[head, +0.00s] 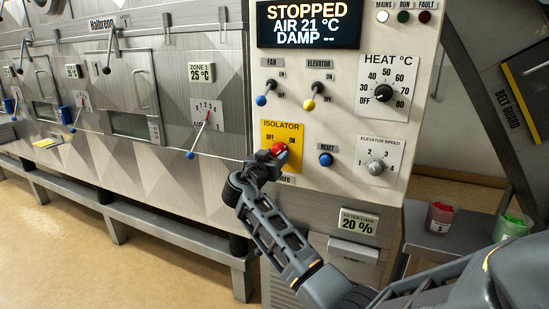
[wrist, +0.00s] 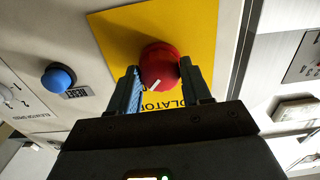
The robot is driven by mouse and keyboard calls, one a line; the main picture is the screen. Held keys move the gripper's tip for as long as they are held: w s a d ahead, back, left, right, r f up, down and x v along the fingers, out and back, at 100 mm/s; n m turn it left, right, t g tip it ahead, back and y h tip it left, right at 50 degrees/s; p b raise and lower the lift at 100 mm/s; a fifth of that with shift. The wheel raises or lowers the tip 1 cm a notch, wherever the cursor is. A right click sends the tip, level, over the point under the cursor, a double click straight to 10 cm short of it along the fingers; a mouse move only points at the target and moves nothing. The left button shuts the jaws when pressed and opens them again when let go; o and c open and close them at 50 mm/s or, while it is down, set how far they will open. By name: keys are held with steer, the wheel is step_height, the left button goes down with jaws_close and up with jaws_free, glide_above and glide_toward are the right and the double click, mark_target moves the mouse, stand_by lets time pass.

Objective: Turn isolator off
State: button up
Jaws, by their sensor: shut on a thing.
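The isolator is a red rotary knob (head: 280,150) on a yellow plate (head: 268,131) marked OFF and ON, low on the left of the control panel. In the wrist view the red knob (wrist: 159,66) has a white pointer line and sits between my fingers. My gripper (head: 270,160) is at the plate, shut on the knob's sides, and it covers part of the plate's lower lettering. The wrist view also shows my gripper (wrist: 161,88) from behind. The display (head: 307,24) reads STOPPED, AIR 21 °C.
A blue reset button (head: 325,159) is right of the isolator. The fan lever (head: 264,94) and elevator lever (head: 314,98) are above. Heat (head: 383,93) and elevator speed (head: 375,168) dials are at the right. A zone lever (head: 199,134) is at the left.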

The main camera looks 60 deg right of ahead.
steer(key=n+b, duration=0.1)
steer(key=n, duration=0.7)
steer(key=n+p, duration=0.1)
steer(key=n, duration=0.2)
steer(key=n+p, duration=0.1)
steer(key=n, duration=0.1)
steer(key=shift+r+n, duration=0.2)
steer(key=shift+n, duration=0.2)
steer(key=shift+n+p, duration=1.05)
steer(key=shift+n, duration=0.95)
steer(key=shift+f, duration=0.15)
steer(key=o, duration=1)
steer(key=shift+s, duration=0.1)
steer(key=shift+o, duration=0.2)
